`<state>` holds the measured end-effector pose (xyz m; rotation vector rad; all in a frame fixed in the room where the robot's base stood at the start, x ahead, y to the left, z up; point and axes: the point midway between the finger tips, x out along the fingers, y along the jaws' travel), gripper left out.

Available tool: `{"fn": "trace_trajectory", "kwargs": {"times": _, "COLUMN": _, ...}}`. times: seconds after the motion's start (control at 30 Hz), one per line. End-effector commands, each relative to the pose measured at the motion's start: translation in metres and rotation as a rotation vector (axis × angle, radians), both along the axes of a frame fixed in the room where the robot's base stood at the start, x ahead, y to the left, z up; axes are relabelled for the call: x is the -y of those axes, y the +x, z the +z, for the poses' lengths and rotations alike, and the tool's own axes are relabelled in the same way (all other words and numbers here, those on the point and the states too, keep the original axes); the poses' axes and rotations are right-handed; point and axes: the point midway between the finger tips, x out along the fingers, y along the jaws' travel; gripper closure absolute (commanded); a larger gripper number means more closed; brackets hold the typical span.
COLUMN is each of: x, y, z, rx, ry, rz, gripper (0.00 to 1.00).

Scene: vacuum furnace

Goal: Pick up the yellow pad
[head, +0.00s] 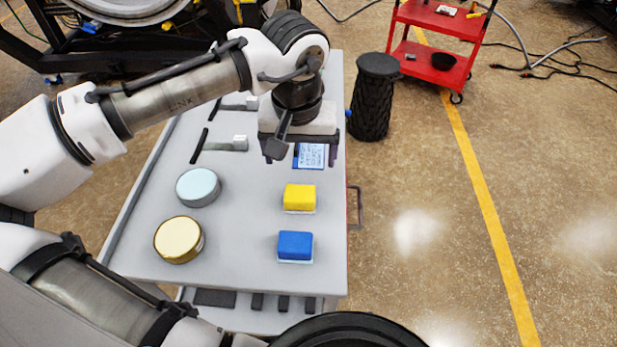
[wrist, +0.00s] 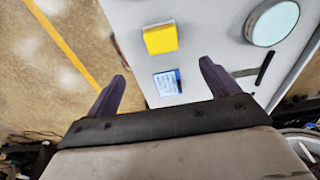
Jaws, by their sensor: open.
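The yellow pad (head: 300,197) lies on the grey tabletop in the head view, with a pale layer under it. It also shows in the wrist view (wrist: 160,38), ahead of the fingers. My gripper (head: 302,154) hangs above the table over a blue-and-white card (head: 311,156), on the far side of the yellow pad. The yellow pad is clear of the gripper and fully visible.
A blue pad (head: 295,245) lies nearer than the yellow one. A pale blue round tin (head: 198,187) and a gold-lidded tin (head: 179,239) stand at left. Two dark-handled brushes lie farther back. A black stool (head: 372,100) and red cart (head: 437,50) stand beyond the table (head: 240,275).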

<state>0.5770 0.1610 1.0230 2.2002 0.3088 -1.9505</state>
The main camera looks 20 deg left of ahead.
Motion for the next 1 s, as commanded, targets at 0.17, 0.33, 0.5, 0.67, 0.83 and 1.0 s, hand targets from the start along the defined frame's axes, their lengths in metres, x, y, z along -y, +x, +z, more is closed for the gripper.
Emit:
{"fn": "trace_trajectory", "kwargs": {"times": 0.17, "x": -0.001, "y": 0.001, "z": -0.018, "rx": -0.007, "ry": 0.001, "rz": 0.003, "gripper": 0.13}}
{"fn": "trace_trajectory", "kwargs": {"times": 0.33, "x": -0.002, "y": 0.004, "z": -0.052, "rx": -0.008, "ry": 0.001, "rz": 0.001, "gripper": 0.13}}
{"fn": "trace_trajectory", "kwargs": {"times": 0.5, "x": -0.003, "y": 0.008, "z": -0.077, "rx": -0.004, "ry": 0.0, "rz": 0.001, "gripper": 0.13}}
{"fn": "trace_trajectory", "kwargs": {"times": 0.67, "x": -0.004, "y": 0.009, "z": -0.087, "rx": -0.003, "ry": 0.0, "rz": 0.001, "gripper": 0.13}}
{"fn": "trace_trajectory", "kwargs": {"times": 0.83, "x": -0.006, "y": 0.008, "z": -0.102, "rx": -0.006, "ry": 0.002, "rz": 0.001, "gripper": 0.13}}
{"fn": "trace_trajectory", "kwargs": {"times": 1.0, "x": -0.007, "y": 0.009, "z": -0.126, "rx": -0.003, "ry": 0.001, "rz": 0.0, "gripper": 0.13}}
